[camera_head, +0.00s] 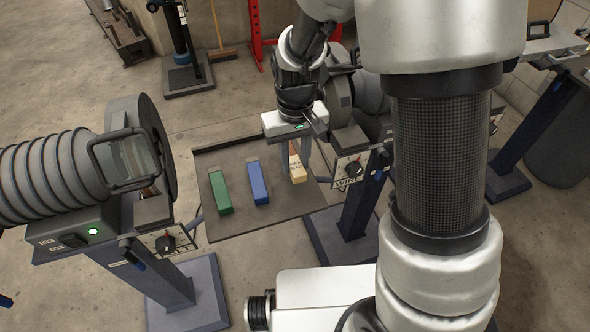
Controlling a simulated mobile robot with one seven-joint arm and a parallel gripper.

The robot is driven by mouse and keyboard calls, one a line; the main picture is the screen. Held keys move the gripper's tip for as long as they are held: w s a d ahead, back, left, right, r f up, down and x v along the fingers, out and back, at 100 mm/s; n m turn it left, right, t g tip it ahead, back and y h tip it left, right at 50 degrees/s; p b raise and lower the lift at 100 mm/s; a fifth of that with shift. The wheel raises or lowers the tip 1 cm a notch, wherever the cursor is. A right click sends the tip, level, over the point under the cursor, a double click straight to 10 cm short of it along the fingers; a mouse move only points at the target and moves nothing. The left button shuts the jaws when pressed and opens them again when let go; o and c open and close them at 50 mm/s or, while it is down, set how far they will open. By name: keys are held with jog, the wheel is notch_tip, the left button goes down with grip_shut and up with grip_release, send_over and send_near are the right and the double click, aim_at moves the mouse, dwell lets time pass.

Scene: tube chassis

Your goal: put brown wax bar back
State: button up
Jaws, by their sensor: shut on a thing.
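A grinder with a clear shield (125,160) and ribbed hose stands left of the tray. Another machine with a dial panel (351,169) stands close right of my gripper. The tray's front part is bare. A broom (221,45) stands behind.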

aim_at(295, 164)
jog(key=shift+f+b, duration=0.4)
jog(key=shift+f, duration=1.7)
jog(key=shift+f, duration=0.15)
jog(key=o, duration=1.1)
jog(key=shift+c, duration=0.2)
notch_tip(295, 164, up, 12)
jog(key=shift+r+p, duration=0.15)
jog(key=shift+p, duration=1)
